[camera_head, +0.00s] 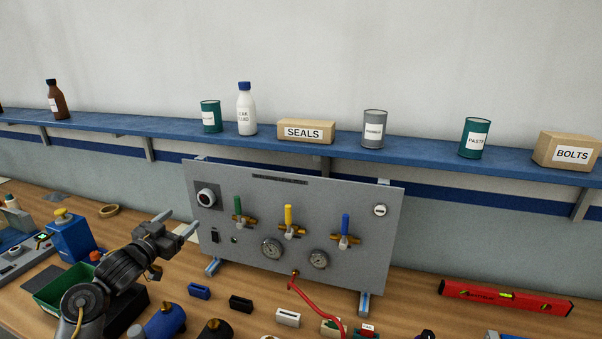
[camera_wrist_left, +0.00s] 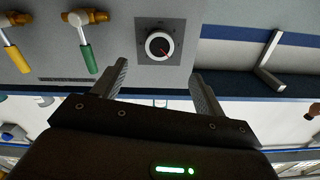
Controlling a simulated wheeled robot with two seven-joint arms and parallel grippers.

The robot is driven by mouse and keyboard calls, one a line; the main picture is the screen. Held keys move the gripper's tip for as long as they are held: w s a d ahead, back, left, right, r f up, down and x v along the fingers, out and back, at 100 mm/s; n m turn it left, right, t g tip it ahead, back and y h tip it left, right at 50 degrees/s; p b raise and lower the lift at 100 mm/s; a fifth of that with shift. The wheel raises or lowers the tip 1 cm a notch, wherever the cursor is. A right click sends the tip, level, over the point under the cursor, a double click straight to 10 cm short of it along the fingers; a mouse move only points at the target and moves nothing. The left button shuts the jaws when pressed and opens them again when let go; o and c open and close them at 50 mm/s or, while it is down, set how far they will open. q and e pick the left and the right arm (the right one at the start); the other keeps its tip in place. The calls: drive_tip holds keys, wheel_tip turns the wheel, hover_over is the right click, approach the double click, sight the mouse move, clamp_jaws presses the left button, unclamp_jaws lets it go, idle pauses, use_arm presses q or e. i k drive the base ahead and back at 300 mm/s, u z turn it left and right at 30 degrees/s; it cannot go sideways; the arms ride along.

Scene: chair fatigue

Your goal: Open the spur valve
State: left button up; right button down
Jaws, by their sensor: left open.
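A grey upright panel (camera_head: 340,201) carries three valves with brass bodies. They have a green handle (camera_head: 238,206), a yellow handle (camera_head: 288,216) and a blue handle (camera_head: 345,225), all pointing up. I cannot read which one is the spur valve. My left gripper (camera_head: 180,222) is open and empty, left of the panel and apart from the valves. In the left wrist view, its spread fingers (camera_wrist_left: 158,70) have a round dial (camera_wrist_left: 160,44) beyond them. The green handle (camera_wrist_left: 87,55) and yellow handle (camera_wrist_left: 16,57) are left of the fingers, upside down. My right gripper is out of view.
Two gauges (camera_head: 272,249) and a red hose (camera_head: 308,299) are low on the panel. Small blocks (camera_head: 241,303) lie in front. A blue shelf (camera_head: 400,154) with cans and boxes runs above. A red level (camera_head: 506,297) lies right; a green bin (camera_head: 60,287) stands left.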

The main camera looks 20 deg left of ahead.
sight(344, 242)
drive_tip(key=k, duration=1)
